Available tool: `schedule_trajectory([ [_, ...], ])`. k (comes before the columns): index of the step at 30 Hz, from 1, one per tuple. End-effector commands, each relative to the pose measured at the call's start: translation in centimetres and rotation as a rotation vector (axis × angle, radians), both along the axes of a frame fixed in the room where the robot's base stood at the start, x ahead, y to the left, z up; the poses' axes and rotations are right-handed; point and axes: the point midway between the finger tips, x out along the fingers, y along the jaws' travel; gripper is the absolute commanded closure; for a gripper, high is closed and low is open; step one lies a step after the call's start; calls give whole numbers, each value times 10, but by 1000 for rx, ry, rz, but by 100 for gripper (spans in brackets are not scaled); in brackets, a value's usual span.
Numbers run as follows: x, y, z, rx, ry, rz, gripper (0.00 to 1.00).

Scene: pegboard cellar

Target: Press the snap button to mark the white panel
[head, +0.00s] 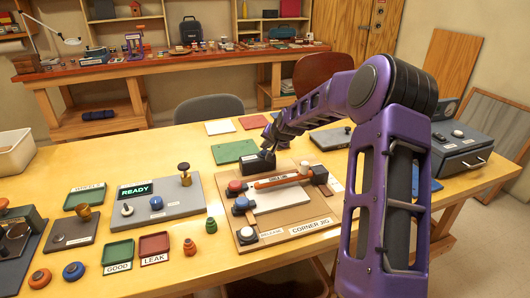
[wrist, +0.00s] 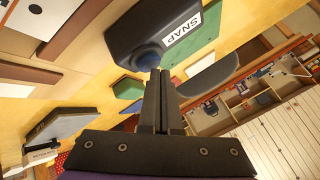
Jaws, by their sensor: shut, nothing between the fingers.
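The corner jig (head: 305,232) is a brown board on the yellow table, with a white panel (head: 285,201) lying flat in it under an orange bar (head: 282,181). A dark block at the jig's back corner (head: 257,163) is the snap unit; in the wrist view its SNAP label (wrist: 184,34) is readable. Its blue button (wrist: 144,56) faces my gripper. My gripper (wrist: 159,72) is shut and empty, its fingertips right at the button; I cannot tell whether they touch or press it. In the head view my gripper (head: 267,150) is over the block, mostly hidden by my arm.
A red knob (head: 236,187) and a blue knob (head: 241,204) stand on the jig's left side, and a RELEASE button (head: 247,234) at its front left. A grey READY console (head: 157,199) lies left. A grey drawer box (head: 460,147) stands right.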

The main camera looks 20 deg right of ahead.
Motion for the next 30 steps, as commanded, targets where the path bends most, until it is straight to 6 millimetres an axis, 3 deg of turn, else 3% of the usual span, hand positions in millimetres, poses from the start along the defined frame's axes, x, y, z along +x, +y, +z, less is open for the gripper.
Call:
schedule_trajectory([
  [30,0,0,-7,0,2,1,100],
])
